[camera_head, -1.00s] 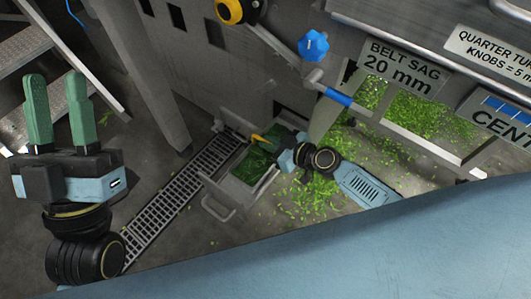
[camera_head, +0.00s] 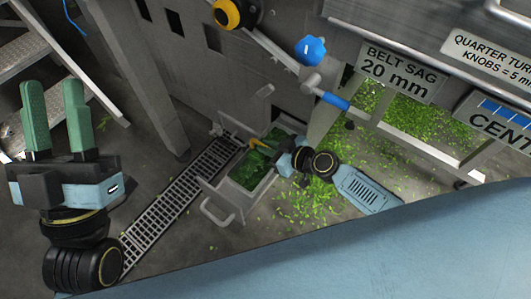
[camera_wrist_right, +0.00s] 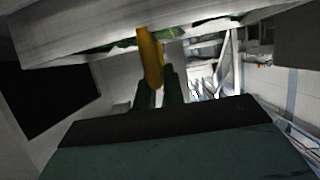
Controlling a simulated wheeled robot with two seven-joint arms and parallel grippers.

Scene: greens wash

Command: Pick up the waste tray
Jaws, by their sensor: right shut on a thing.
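The waste tray (camera_head: 208,188) is a grey metal box with green scraps (camera_head: 252,167) in it and a looped handle at its near left end. It is by the floor grate, in front of the machine's side panel. My right gripper (camera_head: 266,149) is at the tray's far right side, shut on a yellow handle (camera_head: 257,145). In the right wrist view the yellow handle (camera_wrist_right: 151,58) comes down from the metal edge between the dark fingers (camera_wrist_right: 158,88). My left gripper (camera_head: 55,95) is open and empty, raised at the far left with green fingers upward. Whether the tray touches the floor is unclear.
A drain grate (camera_head: 172,205) runs along the floor left of the tray. Loose green scraps (camera_head: 315,200) cover the floor to its right. A machine leg (camera_head: 150,85) and metal steps (camera_head: 35,55) stand at the left. A blue knob (camera_head: 310,50) juts out above.

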